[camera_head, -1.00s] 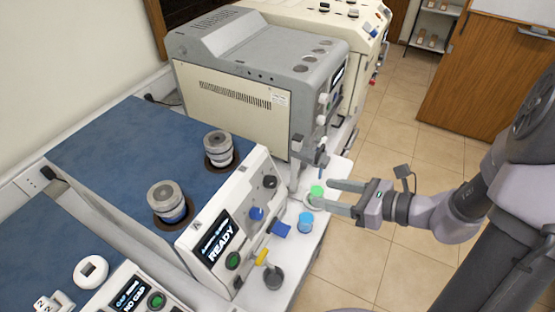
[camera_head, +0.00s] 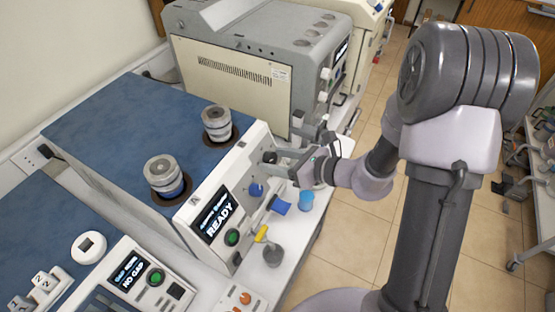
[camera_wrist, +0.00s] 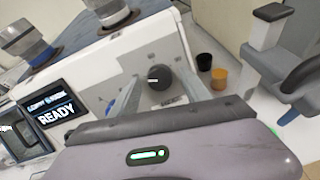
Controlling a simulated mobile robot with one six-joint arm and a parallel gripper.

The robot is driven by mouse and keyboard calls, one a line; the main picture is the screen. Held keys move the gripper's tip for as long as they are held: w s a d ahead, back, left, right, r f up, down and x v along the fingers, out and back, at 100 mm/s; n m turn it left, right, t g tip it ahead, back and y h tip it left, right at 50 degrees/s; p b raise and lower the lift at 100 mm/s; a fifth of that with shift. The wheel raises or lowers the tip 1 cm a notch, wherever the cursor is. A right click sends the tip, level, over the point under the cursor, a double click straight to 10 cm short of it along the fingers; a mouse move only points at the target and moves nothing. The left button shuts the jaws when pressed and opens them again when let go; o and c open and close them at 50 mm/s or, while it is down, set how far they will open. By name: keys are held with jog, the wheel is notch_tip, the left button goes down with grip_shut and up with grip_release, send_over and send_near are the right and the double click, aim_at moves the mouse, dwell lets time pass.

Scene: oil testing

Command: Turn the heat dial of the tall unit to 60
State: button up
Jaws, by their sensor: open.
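A cream unit with a blue top and a READY display (camera_head: 217,217) fills the middle of the head view. A round black dial (camera_wrist: 159,77) with a small white mark is on its sloped front panel. The markings around it are too small to read. My gripper (camera_head: 268,159) is open at the panel's right end. In the wrist view its fingers (camera_wrist: 157,80) stand on either side of the dial, with visible gaps. I cannot tell how far their tips reach along it. A taller grey and cream instrument (camera_head: 240,75) stands behind.
A light-blue cup (camera_head: 306,200) and a grey cup (camera_head: 273,256) stand on the bench in front. Two metal canisters sit on the blue top.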

grip_shut()
jog(key=shift+r+m+p, duration=0.1)
jog(key=shift+m+p, duration=0.2)
jog(key=m+p, duration=0.2)
jog(key=m, duration=0.1)
jog(key=shift+r+p, duration=0.15)
jog(key=shift+p, duration=0.2)
jog(key=m+p, duration=0.3)
jog(key=shift+a+r+m+h, duration=0.1)
jog(key=shift+m+h, duration=0.2)
jog(key=m+p, duration=0.4)
jog(key=shift+m+p, duration=1.15)
jog(key=shift+m, duration=0.35)
